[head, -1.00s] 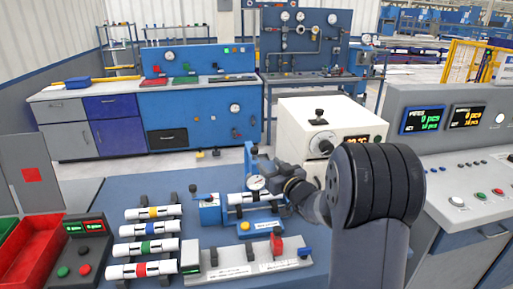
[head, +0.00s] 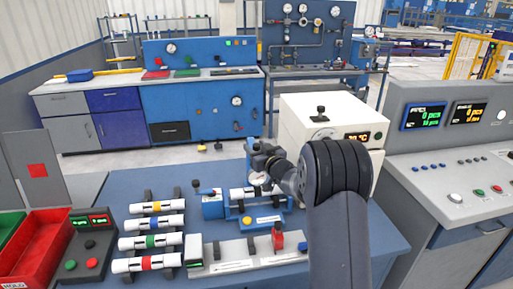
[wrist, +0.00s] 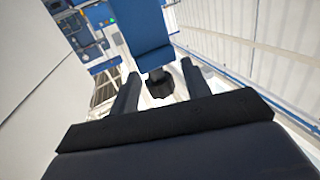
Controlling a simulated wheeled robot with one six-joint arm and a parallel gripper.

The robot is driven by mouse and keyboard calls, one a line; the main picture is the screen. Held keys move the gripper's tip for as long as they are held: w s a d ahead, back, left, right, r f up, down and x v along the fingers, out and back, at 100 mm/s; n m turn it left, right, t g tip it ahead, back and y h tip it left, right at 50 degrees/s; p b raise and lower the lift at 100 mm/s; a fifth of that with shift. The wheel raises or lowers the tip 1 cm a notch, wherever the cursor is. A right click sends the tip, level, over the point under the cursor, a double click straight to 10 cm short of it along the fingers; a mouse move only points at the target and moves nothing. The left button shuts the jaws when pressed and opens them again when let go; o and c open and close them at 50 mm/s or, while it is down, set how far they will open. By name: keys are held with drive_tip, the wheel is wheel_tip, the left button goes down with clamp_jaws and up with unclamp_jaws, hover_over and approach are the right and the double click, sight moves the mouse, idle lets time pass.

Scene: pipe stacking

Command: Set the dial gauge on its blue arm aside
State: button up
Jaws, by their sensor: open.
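The blue arm (head: 249,151) stands upright at the far side of the pipe holder on the blue table, mostly hidden in the head view behind my gripper (head: 259,157). The dial gauge (head: 257,180) is below my gripper and partly covered by it. In the wrist view the blue arm (wrist: 146,35) comes down from the top, with a black knob (wrist: 159,85) at its near end. My gripper (wrist: 159,72) is open, its fingers on either side of the knob with gaps visible. The gauge face does not show there.
A white pipe (head: 246,192) lies in the blue holder under the gauge. Banded pipes (head: 150,242) lie on black rests at left. A grey fixture (head: 250,253) with a red clamp (head: 277,238) is in front. A white box (head: 309,112) with a display stands behind right.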

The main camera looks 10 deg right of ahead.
clamp_jaws()
idle(0.3)
